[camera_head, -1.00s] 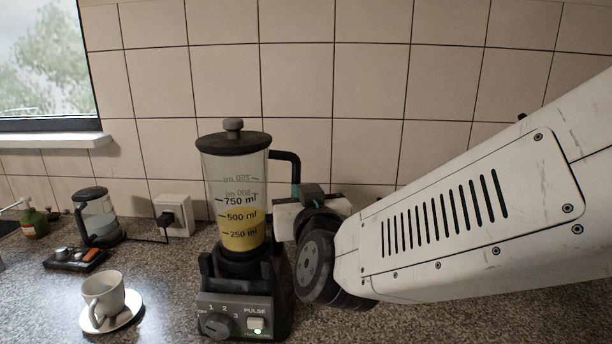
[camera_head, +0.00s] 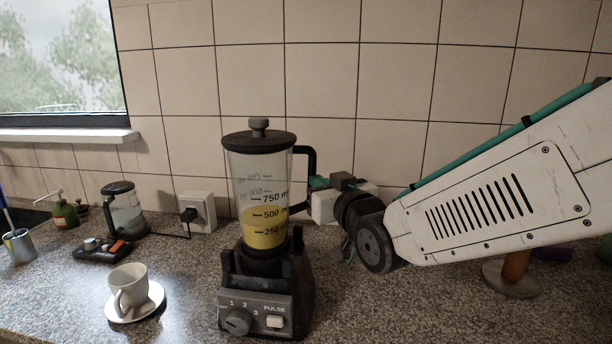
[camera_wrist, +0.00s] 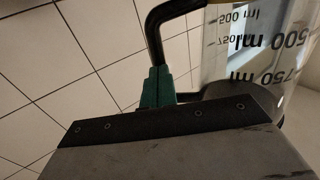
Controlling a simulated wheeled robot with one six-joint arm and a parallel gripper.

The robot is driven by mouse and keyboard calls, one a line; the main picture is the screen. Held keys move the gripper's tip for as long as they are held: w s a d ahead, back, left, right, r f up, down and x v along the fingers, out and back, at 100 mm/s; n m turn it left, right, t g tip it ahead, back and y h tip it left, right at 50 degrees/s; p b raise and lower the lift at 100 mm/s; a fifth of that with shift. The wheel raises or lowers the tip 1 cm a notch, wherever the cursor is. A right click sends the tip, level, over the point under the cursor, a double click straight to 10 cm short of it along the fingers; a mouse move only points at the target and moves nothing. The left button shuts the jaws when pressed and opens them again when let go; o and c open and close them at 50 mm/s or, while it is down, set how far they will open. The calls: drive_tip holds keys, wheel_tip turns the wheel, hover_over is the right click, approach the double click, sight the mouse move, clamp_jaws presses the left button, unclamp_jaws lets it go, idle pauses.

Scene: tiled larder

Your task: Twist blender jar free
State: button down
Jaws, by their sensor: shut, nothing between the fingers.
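The blender jar (camera_head: 262,190) is clear with black volume marks, a black lid and yellow liquid inside. It stands upright in the dark blender base (camera_head: 305,280), which has a dial and a pulse switch. Its black handle (camera_head: 311,160) is on the right side, and also shows in the wrist view (camera_wrist: 154,35). My gripper (camera_head: 318,183) is beside the handle's lower part, with its green fingers shut and empty. In the wrist view my green fingertips (camera_wrist: 157,88) overlap the handle's end; contact is unclear. The jar's seat is partly hidden.
A white cup (camera_head: 130,285) on a saucer (camera_head: 150,308) stands front left. A small glass jug (camera_head: 125,215), a dark tray (camera_head: 105,250) and a wall socket (camera_head: 197,210) with a plug are behind it. A round wooden stand (camera_head: 515,275) is beneath my arm at right.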

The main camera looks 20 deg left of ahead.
drive_tip(key=shift+w+a+n+g+y, duration=1.05)
drive_tip(key=shift+w+a+g, duration=0.2)
drive_tip(key=shift+g, duration=0.15)
drive_tip(key=v, duration=0.7)
